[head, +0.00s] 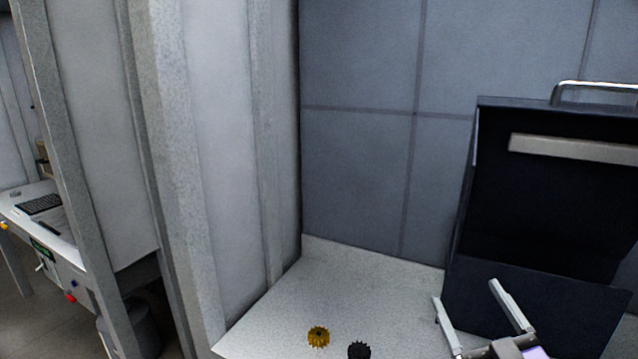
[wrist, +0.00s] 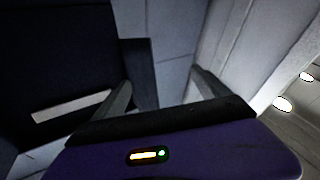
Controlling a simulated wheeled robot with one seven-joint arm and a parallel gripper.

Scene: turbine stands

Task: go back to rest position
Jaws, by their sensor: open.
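My gripper (head: 466,298) is at the lower right of the head view, in front of the dark case. Its two pale fingers are spread apart and point up and away, with nothing between them. My purple wrist housing with a small lit indicator fills the bottom of that view.
An open dark case (head: 560,190) with a metal handle stands on the pale worktop (head: 365,275) at right. A gold gear (head: 318,337) and a black gear (head: 359,350) lie near its front. A grey partition (head: 215,130) rises at left; beyond it is a desk with a keyboard (head: 40,204).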

